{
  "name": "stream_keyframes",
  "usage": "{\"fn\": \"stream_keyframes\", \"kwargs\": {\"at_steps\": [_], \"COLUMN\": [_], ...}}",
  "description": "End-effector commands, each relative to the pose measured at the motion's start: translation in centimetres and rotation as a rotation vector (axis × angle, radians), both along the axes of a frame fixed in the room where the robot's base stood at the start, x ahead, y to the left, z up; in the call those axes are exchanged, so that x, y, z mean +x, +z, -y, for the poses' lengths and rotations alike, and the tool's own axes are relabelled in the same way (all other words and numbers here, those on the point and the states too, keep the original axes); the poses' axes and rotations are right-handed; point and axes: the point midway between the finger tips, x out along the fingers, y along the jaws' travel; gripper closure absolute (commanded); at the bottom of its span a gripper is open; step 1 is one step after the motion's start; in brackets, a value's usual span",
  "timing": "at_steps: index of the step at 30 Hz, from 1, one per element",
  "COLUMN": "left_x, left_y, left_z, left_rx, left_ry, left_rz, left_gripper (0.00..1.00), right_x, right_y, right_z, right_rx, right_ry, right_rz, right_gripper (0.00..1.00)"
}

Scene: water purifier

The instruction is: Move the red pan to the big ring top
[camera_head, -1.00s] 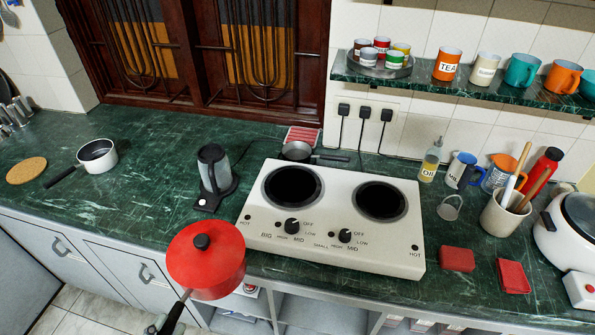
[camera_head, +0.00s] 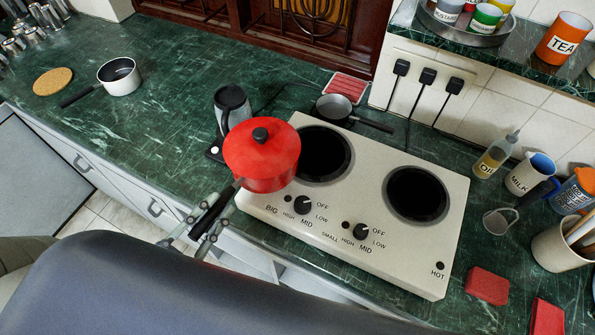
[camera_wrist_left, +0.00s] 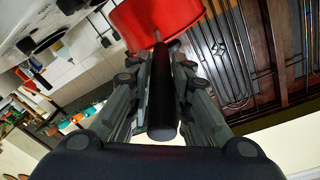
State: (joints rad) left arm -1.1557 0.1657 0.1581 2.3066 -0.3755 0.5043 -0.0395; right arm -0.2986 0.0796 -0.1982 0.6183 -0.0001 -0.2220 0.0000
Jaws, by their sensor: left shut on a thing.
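The red pan (camera_head: 262,165) has a red lid with a black knob and a black handle pointing to the lower left. My left gripper (camera_head: 212,215) is shut on the handle, and the wrist view shows the handle (camera_wrist_left: 163,95) between its fingers. The pan overlaps the left edge of the white stove in the head view, left of the big ring (camera_head: 325,153). The big ring is the black left burner, above the BIG label, and it is partly covered by the pan in the picture. The pan's height above the stove is hard to tell. My right gripper is out of view.
The small ring (camera_head: 417,194) is bare. A grey kettle (camera_head: 231,104) stands just behind the pan. A small pan (camera_head: 335,108) lies behind the stove. A white saucepan (camera_head: 122,78) and cork mat (camera_head: 53,81) are at left. Red blocks (camera_head: 486,286) lie right of the stove.

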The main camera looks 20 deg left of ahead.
Motion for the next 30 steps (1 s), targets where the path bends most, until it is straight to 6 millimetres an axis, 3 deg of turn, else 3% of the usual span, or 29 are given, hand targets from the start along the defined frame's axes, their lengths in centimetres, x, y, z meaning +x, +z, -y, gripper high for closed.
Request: {"fn": "stream_keyframes", "kwargs": {"at_steps": [1, 5, 6, 18, 24, 30], "left_x": [0.4, 1.1, 1.8, 7.9, 9.9, 10.8], "left_y": [-0.5, -0.5, 0.2, -0.2, -0.8, -1.0], "left_z": [0.4, 1.2, 1.7, 7.1, 9.0, 9.8], "left_rx": [-0.003, -0.005, -0.007, -0.007, -0.005, -0.005], "left_ry": [-0.005, -0.005, -0.003, -0.001, 0.0, -0.001], "left_rz": [0.011, 0.009, 0.011, 0.01, 0.007, 0.006], "left_gripper": [1.0, 1.0, 1.0, 1.0, 1.0, 1.0], "right_x": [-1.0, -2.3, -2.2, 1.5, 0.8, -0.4], "right_y": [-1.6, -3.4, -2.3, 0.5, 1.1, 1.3], "right_z": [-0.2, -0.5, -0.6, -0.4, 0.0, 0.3], "right_rx": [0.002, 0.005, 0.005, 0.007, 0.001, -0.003], "right_ry": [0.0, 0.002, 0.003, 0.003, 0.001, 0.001], "right_rz": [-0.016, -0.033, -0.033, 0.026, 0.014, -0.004], "right_gripper": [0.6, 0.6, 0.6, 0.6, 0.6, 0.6]}}
